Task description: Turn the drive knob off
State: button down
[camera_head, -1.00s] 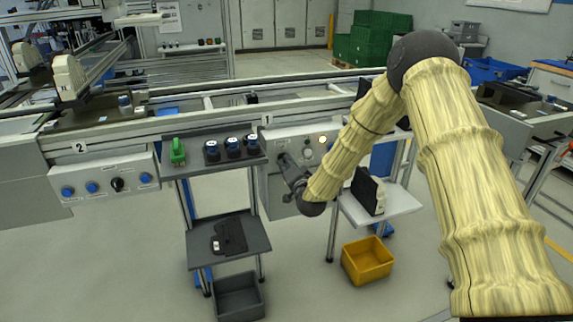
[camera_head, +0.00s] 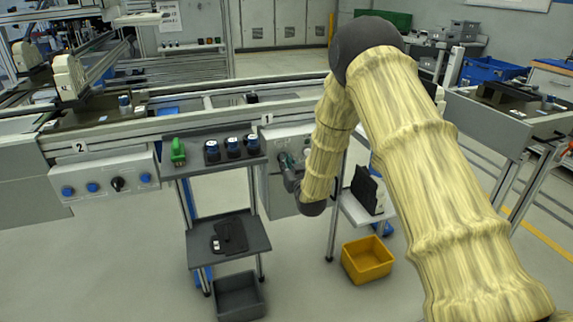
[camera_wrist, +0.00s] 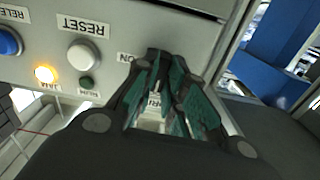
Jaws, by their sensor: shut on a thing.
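The drive knob is on the front panel of station 1 (camera_head: 272,188); the panel also fills the wrist view (camera_wrist: 125,20). My gripper (camera_wrist: 166,75) is shut at the panel, with its fingers closed around the knob's place. The fingers hide the knob, so its pointer cannot be seen. Part of an "ON" label shows beside the fingers, and part of a drive label shows between them. In the head view my gripper (camera_head: 285,161) is at the panel's left part, partly behind my arm.
Beside the gripper are a white reset button (camera_wrist: 82,56), a dark green run lamp (camera_wrist: 86,83), a lit amber jam lamp (camera_wrist: 45,74) and a blue release button (camera_wrist: 8,42). A shelf with black-and-blue parts (camera_head: 233,148) stands left. A yellow bin (camera_head: 367,259) is on the floor.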

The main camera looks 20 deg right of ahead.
jog(key=shift+n, duration=0.5)
jog(key=c, duration=1.5)
grip_release()
jog(key=s, duration=1.2)
jog(key=shift+d, duration=0.2)
